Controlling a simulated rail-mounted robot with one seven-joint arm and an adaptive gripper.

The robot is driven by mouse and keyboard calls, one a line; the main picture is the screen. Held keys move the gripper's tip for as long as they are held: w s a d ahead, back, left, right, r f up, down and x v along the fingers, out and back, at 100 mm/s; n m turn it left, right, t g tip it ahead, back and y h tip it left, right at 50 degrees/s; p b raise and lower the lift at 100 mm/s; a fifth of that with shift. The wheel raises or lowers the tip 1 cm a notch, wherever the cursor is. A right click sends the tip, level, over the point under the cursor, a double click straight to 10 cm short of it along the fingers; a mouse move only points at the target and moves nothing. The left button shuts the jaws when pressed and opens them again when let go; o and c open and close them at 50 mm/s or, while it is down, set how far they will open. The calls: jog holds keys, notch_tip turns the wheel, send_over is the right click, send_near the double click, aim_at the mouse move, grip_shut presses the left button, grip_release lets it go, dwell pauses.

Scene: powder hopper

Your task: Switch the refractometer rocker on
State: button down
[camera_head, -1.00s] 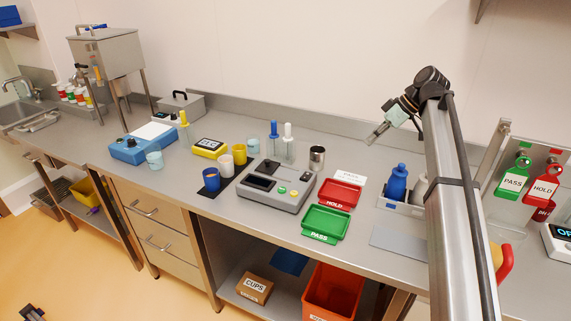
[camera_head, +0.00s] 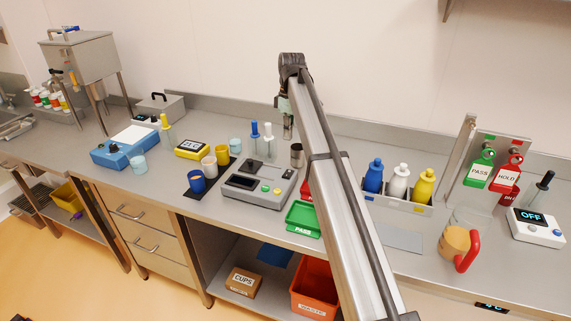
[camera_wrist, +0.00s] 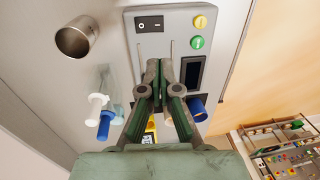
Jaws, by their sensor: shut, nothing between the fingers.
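The grey instrument that I take for the refractometer (camera_head: 258,198) sits on the bench, with a dark display and a green and a yellow button. It also shows in the wrist view (camera_wrist: 164,15). Its black rocker (camera_wrist: 149,24), marked O and I, lies beside the buttons; which side is pressed I cannot tell. My gripper (camera_head: 288,137) hangs pointing down near the back right of the instrument. In the wrist view its closed, empty fingers (camera_wrist: 168,64) overlap the instrument below the rocker in the picture, apparently above the panel. The fingers hide part of the panel.
A steel cup (camera_head: 297,155) stands at the instrument's back right, and blue and white-topped droppers (camera_head: 268,132) stand behind it. Blue (camera_head: 196,182), white and yellow cups are to its left.

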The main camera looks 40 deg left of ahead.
aim_at(286, 176)
jog(key=f+p, duration=0.1)
jog(key=f, duration=0.3)
jog(key=s+f+p, duration=0.1)
jog(key=f+p, duration=0.1)
jog(key=f, duration=0.3)
jog(key=f+p, duration=0.2)
jog(key=f, duration=0.3)
jog(key=shift+s+d, duration=0.3)
jog(key=shift+r, duration=0.1)
